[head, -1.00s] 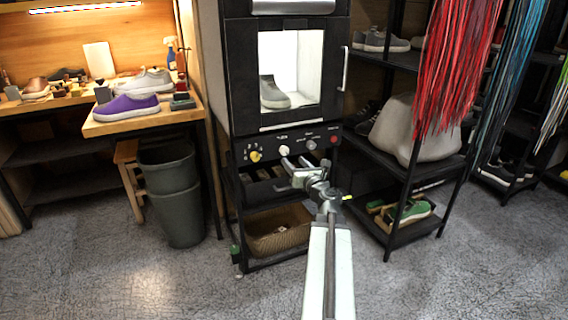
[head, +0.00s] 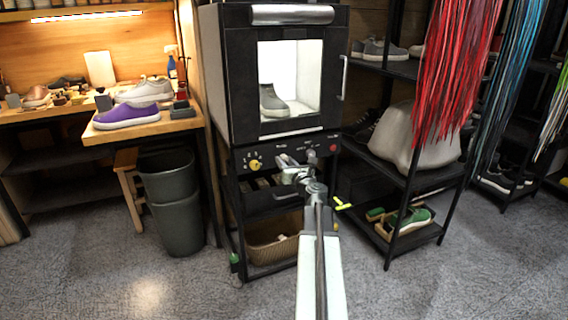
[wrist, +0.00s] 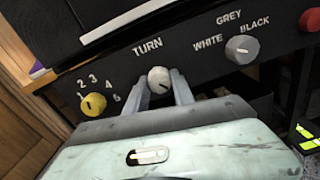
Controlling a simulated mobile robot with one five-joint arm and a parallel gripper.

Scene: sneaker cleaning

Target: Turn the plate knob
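The white round knob (wrist: 159,80) sits under the word TURN on the black control panel (wrist: 190,55) in the wrist view. My gripper (wrist: 160,78) is open, with one grey finger on each side of this knob. The fingertips are very close to its sides; I cannot tell whether they touch it. In the head view my gripper (head: 286,162) is at the panel below the lit cabinet (head: 237,90) and mostly hides the white knob.
A yellow knob (wrist: 93,104) with numbers is left of the white knob. A grey knob (wrist: 242,49) marked white, grey and black is right of it, then a red button (wrist: 309,20). A shoe rack (head: 410,185) stands right; bins (head: 175,210) stand left.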

